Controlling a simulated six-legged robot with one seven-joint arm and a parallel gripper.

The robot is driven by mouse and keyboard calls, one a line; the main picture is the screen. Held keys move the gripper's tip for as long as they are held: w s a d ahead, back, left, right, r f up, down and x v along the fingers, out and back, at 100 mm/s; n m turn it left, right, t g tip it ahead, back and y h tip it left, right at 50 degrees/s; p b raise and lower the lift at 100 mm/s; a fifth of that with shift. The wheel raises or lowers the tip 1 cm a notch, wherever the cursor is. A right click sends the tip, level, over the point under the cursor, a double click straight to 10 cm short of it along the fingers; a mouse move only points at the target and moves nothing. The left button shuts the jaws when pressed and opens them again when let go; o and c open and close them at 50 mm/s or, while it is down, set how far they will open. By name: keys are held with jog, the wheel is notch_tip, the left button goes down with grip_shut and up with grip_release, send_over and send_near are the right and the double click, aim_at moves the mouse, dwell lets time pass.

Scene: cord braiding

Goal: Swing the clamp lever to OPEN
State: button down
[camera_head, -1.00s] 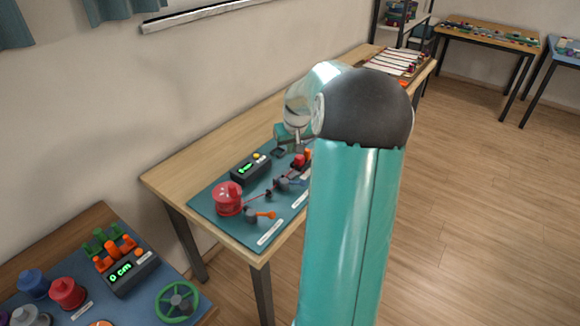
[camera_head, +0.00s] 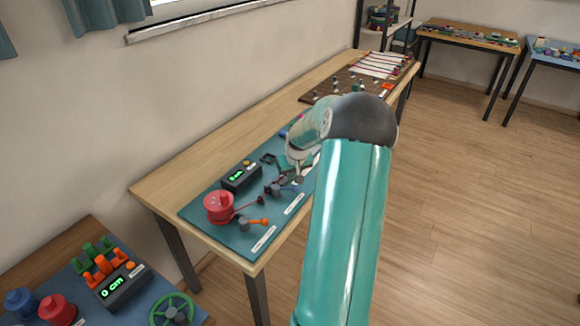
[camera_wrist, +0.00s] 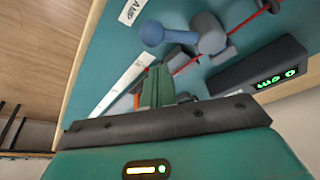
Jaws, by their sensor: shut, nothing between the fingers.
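The clamp shows in the wrist view as a grey block (camera_wrist: 209,36) with a red cord running through it. Its blue lever (camera_wrist: 153,33) has a round knob and points left, beside a white label ending in "AMP" (camera_wrist: 131,10). In the head view the grey clamp (camera_head: 273,189) sits on the teal mat (camera_head: 205,213), partly screened by my arm. My gripper (camera_wrist: 157,88) is shut and empty, its green fingers below the knob in the wrist view and apart from it in the picture. I cannot tell its height above the mat.
A red spool (camera_head: 219,208), an orange lever (camera_head: 258,222) and a black display box (camera_head: 241,177) share the mat. A brown board (camera_head: 330,90) lies farther along the table. A second table with knobs and a green wheel (camera_head: 172,310) stands lower left.

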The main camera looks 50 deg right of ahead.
jog(key=shift+s+a+f, duration=0.25)
jog(key=shift+s+a, duration=0.15)
jog(key=shift+s, duration=0.15)
jog(key=shift+s+a, duration=0.2)
